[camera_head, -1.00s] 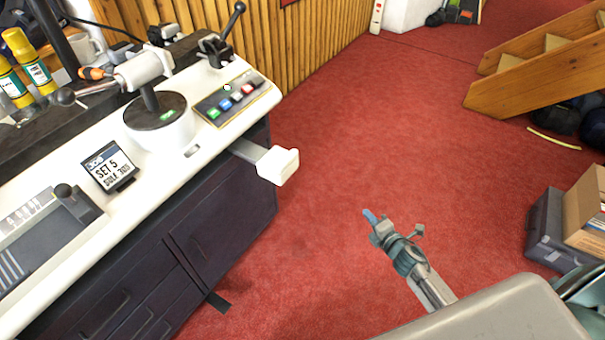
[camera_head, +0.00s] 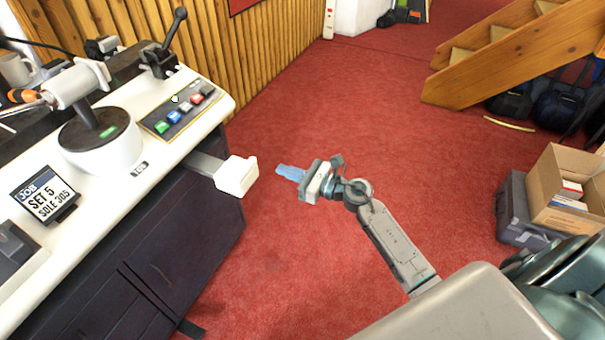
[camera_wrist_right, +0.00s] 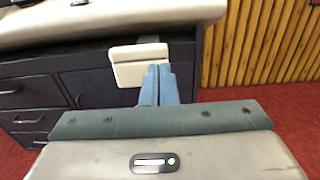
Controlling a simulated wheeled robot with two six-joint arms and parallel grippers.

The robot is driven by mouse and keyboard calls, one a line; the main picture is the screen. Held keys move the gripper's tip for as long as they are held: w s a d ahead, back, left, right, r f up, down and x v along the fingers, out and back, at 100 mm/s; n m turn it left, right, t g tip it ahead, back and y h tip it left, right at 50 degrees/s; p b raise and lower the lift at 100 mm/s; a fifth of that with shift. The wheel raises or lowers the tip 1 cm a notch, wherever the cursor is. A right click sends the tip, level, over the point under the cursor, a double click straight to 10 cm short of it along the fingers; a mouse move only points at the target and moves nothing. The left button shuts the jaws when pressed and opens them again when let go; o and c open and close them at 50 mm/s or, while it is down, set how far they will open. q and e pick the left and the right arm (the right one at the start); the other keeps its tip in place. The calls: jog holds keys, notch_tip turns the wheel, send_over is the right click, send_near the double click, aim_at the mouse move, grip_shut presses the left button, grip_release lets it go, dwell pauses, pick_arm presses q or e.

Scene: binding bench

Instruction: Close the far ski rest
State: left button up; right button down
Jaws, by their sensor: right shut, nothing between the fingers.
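The far ski rest (camera_head: 236,176) is a pale block on a grey arm that sticks out from the far end of the bench. It also shows in the right wrist view (camera_wrist_right: 139,62), just beyond the fingers. My right gripper (camera_head: 281,170) is shut and empty, a short way to the right of the rest's pale block in the head view. In the right wrist view its blue fingertips (camera_wrist_right: 157,72) overlap the block's right part; I cannot tell from this whether they touch. My left gripper is not in view.
The white bench top (camera_head: 110,172) carries a button panel (camera_head: 183,112), a clamp on a round base and a job sign (camera_head: 46,194). Dark drawers lie below. Red carpet (camera_head: 340,110) is open around my right arm. Boxes (camera_head: 565,190) and wooden stairs stand at the right.

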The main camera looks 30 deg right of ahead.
aim_at(255, 160)
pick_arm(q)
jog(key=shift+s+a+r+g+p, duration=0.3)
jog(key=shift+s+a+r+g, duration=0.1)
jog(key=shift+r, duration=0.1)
pick_arm(e)
jog(key=x, duration=0.6)
jog(key=shift+w+a, duration=0.25)
jog(key=shift+w, duration=0.1)
